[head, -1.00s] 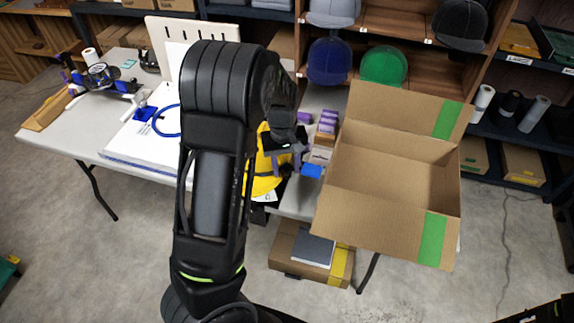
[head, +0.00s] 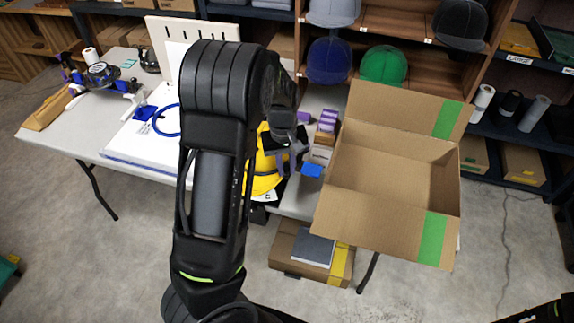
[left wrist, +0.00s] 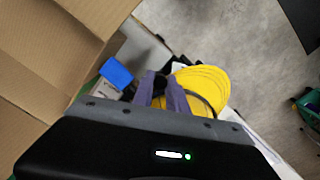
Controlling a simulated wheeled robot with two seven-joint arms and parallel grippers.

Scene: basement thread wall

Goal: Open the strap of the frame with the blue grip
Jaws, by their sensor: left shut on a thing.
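The blue grip (head: 312,170) sticks out to the right of a yellow cap (head: 262,172) at the table's front edge. In the left wrist view, the blue grip (left wrist: 116,72) is left of the fingers and the yellow cap (left wrist: 208,84) is right of them. My left gripper (head: 290,160) reaches down between cap and grip. Its fingers (left wrist: 160,88) are close together around a dark part, seemingly the frame's strap, mostly hidden by them. My left arm covers part of the cap and frame. My right gripper is not in view.
An open cardboard box (head: 385,185) stands close right of the blue grip, its flaps raised. Small purple-topped boxes (head: 327,122) stand behind. A white board (head: 135,150) lies on the table (head: 60,130) at left. Shelves with caps are at the back.

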